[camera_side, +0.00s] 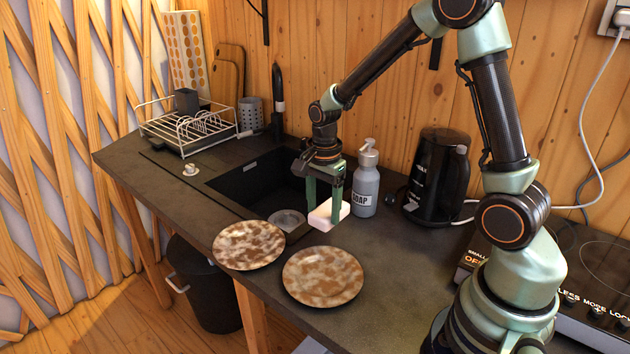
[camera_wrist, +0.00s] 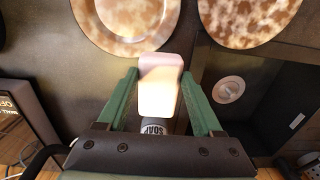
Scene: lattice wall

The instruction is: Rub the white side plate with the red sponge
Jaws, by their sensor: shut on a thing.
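My gripper (camera_side: 325,198) is shut on a pale pinkish-white block, seemingly the sponge (camera_side: 328,215); no red shows on it. It hangs over the counter between the sink and the soap bottle, behind the plates. In the wrist view the sponge (camera_wrist: 160,90) sits between the green fingers of my gripper (camera_wrist: 159,78). Two round plates with brown and white blotches lie on the counter: the left plate (camera_side: 248,245) by the sink's front corner, and the right plate (camera_side: 322,276). Both show partly in the wrist view, the left one (camera_wrist: 240,20) at right and the right one (camera_wrist: 125,20) at left.
A grey soap bottle (camera_side: 366,185) stands close right of my gripper, with a black kettle (camera_side: 437,180) beyond. The black sink (camera_side: 255,185) opens to the left. A wire dish rack (camera_side: 190,128) stands at back left, and a hob (camera_side: 590,260) at right.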

